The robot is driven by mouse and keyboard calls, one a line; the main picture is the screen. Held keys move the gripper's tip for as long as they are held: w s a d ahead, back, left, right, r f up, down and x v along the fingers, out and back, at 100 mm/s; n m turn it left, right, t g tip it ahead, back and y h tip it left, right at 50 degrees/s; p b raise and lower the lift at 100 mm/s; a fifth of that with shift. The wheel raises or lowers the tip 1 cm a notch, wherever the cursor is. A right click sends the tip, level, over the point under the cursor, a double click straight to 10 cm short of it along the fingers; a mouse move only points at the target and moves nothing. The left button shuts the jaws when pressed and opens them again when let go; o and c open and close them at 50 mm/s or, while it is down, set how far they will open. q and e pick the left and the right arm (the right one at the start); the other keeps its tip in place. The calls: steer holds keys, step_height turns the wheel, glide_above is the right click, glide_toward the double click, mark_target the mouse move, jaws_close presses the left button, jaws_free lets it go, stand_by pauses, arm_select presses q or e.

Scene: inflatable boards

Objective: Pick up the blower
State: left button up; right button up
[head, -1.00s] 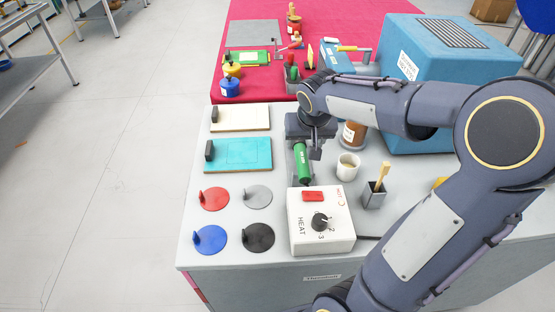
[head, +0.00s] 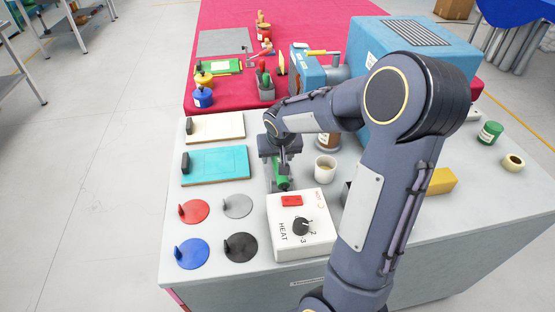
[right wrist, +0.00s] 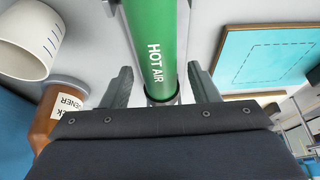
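The blower is a green tube marked HOT AIR. In the head view the blower (head: 282,185) lies on the grey tabletop behind the white heat control box (head: 318,246), mostly hidden under my right gripper (head: 281,170). In the right wrist view the blower (right wrist: 157,50) runs between the two fingers of my right gripper (right wrist: 160,88). The fingers are spread, one on each side of the tube, with visible gaps, so the gripper is open. My left gripper is not in view.
A white cup (head: 325,168) stands close to the right of the gripper, with a brown jar (head: 328,142) behind it. A teal board (head: 220,166) and colored discs (head: 194,211) lie to the left. A large blue machine (head: 430,60) stands at the back right.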

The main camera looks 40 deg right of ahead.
steer(key=c, duration=0.9)
steer(key=shift+r, duration=0.1)
